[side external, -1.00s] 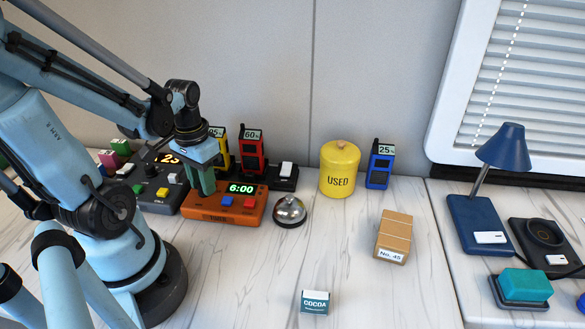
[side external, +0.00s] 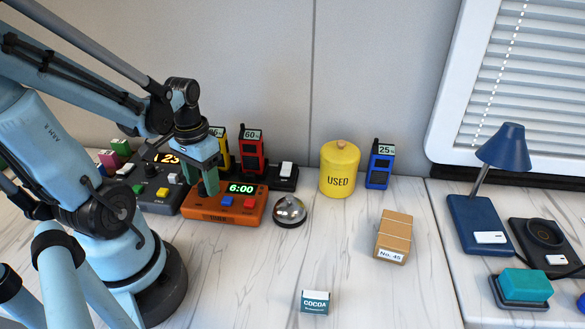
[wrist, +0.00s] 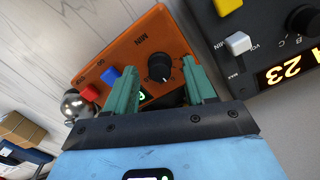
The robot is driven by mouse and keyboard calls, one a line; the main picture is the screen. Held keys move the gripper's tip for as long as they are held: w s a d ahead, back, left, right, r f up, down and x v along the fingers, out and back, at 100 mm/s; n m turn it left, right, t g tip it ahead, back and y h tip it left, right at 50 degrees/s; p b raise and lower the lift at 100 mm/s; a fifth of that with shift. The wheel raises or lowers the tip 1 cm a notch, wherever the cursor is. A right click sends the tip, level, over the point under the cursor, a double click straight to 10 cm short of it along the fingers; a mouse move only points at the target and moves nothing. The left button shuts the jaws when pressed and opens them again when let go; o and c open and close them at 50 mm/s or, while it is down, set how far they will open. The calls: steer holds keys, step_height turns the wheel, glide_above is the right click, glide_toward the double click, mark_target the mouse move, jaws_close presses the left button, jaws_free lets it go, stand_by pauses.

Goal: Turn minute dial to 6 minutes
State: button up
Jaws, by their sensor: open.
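The orange timer (side external: 200,215) stands on the counter with its green display (side external: 241,188) reading 6:00. In the wrist view the timer's orange face (wrist: 108,60) shows a black minute dial (wrist: 160,67) marked MIN, a blue button (wrist: 110,76) and a red button (wrist: 89,92). My gripper (side external: 200,188) is over the left part of the timer. In the wrist view its two green fingers (wrist: 159,76) are apart, one on each side of the dial. The side external view hides the dial behind the fingers. Whether the fingers touch the timer's face I cannot tell.
A dark control box (side external: 160,190) with a lit display stands close at the left. A silver bell (side external: 290,211) is just right of the timer. Red (side external: 252,152) and yellow devices stand behind. A yellow canister (side external: 339,170) is farther right. The counter in front is mostly clear.

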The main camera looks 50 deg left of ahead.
mark_target(203, 184)
step_height(203, 184, up, 12)
steer(key=shift+f, duration=0.15)
stand_by(0.6)
steer(key=w+d+f+m+t, duration=0.2)
steer(key=w+d+m+t, duration=0.2)
steer(key=w+d+t, duration=0.3)
steer(key=w+d, duration=0.3)
steer(key=d, duration=0.3)
steer(key=shift+w+f, duration=0.3)
steer(key=shift+a, duration=0.1)
